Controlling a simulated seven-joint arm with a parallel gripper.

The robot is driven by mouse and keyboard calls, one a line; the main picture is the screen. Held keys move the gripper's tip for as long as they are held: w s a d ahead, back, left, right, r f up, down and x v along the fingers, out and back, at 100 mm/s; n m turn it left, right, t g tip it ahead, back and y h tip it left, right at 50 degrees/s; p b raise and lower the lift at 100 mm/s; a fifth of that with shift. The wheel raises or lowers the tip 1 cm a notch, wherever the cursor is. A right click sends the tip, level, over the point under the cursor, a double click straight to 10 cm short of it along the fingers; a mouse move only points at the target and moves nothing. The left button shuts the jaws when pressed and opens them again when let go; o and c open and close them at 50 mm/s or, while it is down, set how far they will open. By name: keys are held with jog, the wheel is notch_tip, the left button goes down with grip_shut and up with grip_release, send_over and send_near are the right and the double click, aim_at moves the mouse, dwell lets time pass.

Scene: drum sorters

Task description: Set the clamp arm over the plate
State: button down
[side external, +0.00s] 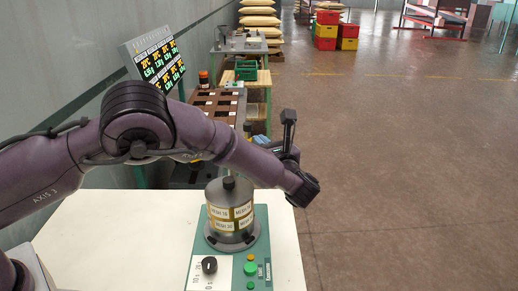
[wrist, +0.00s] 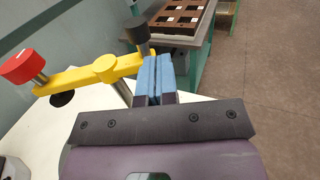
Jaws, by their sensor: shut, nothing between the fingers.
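The yellow clamp arm (wrist: 80,79) shows in the wrist view, with a red knob (wrist: 20,66) at its left end and a black knob (wrist: 137,31) near its right end. A grey post (wrist: 123,92) stands under its middle. My gripper (wrist: 158,62) has blue fingers, shut and empty, beside the arm's right end; I cannot tell if they touch it. A dark round spot (wrist: 62,99) lies below the arm's left part. I cannot identify the plate for certain. In the side view my arm hides the clamp arm and my fingers.
A grey drum with mesh labels (side external: 231,212) stands on a green base (side external: 256,228) with a dial and buttons, on the white table (side external: 95,235). A brown compartment tray (side external: 215,105) lies beyond. A display panel (side external: 157,58) stands at the back left. Open floor lies right.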

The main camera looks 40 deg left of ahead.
jog(key=shift+w+a+n+g+y, duration=0.3)
jog(key=shift+a+n+g, duration=0.25)
jog(key=shift+a+g, duration=0.35)
jog(key=shift+w+a+n+g+y, duration=0.15)
jog(key=shift+w+a+n+g, duration=0.3)
jog(key=shift+a+g, duration=0.4)
jog(key=shift+w+a+n+g+y, duration=0.25)
jog(key=shift+a+n+g, duration=0.45)
jog(key=shift+a, duration=0.25)
jog(key=shift+d, duration=0.1)
jog(key=s+d, duration=0.1)
jog(key=d, duration=1.1)
jog(key=shift+s+d, duration=0.2)
jog(key=shift+d, duration=0.15)
